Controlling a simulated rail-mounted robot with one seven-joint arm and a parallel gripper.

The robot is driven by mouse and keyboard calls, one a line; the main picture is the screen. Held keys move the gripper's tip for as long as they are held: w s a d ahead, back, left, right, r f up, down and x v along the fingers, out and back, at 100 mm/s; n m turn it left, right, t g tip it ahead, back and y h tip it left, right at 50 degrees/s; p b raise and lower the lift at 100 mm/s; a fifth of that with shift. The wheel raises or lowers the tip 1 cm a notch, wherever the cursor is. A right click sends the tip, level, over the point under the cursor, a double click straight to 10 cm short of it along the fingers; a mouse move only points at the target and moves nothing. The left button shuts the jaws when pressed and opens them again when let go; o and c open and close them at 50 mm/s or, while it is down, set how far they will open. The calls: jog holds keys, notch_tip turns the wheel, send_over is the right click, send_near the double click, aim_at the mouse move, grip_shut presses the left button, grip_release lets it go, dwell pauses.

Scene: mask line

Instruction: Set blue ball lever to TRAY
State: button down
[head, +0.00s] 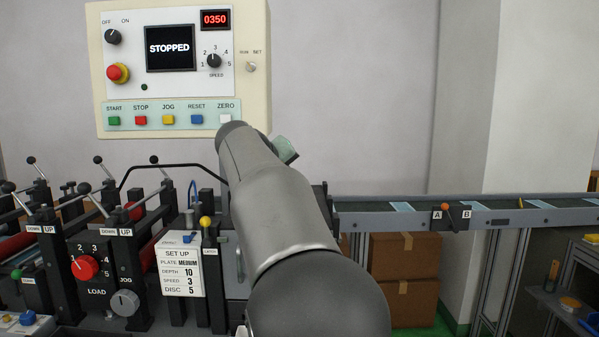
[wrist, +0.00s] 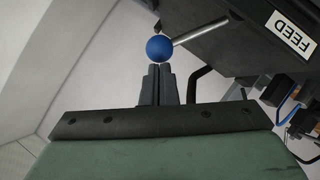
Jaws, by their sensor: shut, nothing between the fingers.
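The blue ball (wrist: 159,48) sits on the end of a grey metal lever (wrist: 202,30) in the wrist view. The lever runs to the right from the ball toward a dark housing. My gripper (wrist: 159,70) is shut and empty. Its fingertips are just below the ball in that picture; I cannot tell whether they touch it. A plate marked FEED (wrist: 291,34) shows upside down on the housing. No TRAY mark can be seen. In the head view my arm hides the blue ball and the fingertips.
A control panel (head: 245,90) reading STOPPED hangs on the wall above. A conveyor (head: 375,213) with an orange-knobbed A/B lever (head: 445,207) runs to the right. A yellow-knobbed lever (head: 206,222) and a set-up card (head: 180,268) stand left of my arm. Cardboard boxes (head: 404,257) lie under the conveyor.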

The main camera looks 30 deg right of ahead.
jog(key=shift+s+d+f, duration=0.1)
dwell(0.5)
jog(key=b+v, duration=0.1)
jog(key=v, duration=0.9)
jog(key=shift+b, duration=0.35)
